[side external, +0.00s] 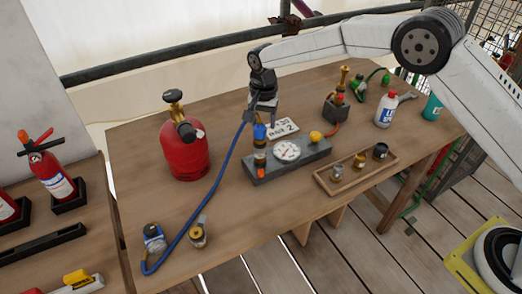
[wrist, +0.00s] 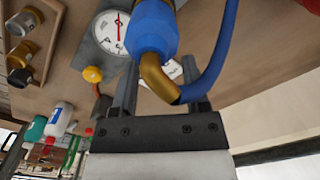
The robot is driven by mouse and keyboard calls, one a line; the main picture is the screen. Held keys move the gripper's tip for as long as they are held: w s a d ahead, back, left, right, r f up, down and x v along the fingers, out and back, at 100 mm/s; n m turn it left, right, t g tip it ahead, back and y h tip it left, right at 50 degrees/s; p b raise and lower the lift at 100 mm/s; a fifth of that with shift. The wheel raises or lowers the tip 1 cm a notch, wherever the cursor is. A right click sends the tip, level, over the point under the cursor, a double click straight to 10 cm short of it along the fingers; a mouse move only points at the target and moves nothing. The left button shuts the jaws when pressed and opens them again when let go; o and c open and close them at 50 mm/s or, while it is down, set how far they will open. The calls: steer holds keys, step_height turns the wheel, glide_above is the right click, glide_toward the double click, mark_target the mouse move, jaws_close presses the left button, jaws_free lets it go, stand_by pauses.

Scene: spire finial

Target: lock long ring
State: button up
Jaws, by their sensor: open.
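A blue collar (side external: 260,132) stands upright at the left end of a grey gauge block (side external: 262,177). In the wrist view the blue collar (wrist: 150,28) is large, with a brass elbow (wrist: 158,80) joining it to a blue hose (wrist: 213,45). Which part is the long ring, I cannot tell for sure. My gripper (side external: 262,112) is just above the collar, pointing down. In the wrist view my gripper (wrist: 160,85) has its fingers apart, one on each side of the elbow and collar. Contact is not clear. The collar's lower end is hidden in the wrist view.
A white dial (side external: 287,150) and yellow knob (side external: 316,136) sit on the block. A wooden tray (side external: 350,183) holds small fittings to the right. A red cylinder (side external: 186,155) stands left. The blue hose (side external: 219,180) runs to fittings at front left. A bottle (side external: 386,111) stands at right.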

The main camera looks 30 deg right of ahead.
steer(key=shift+f, duration=1.25)
jaws_close()
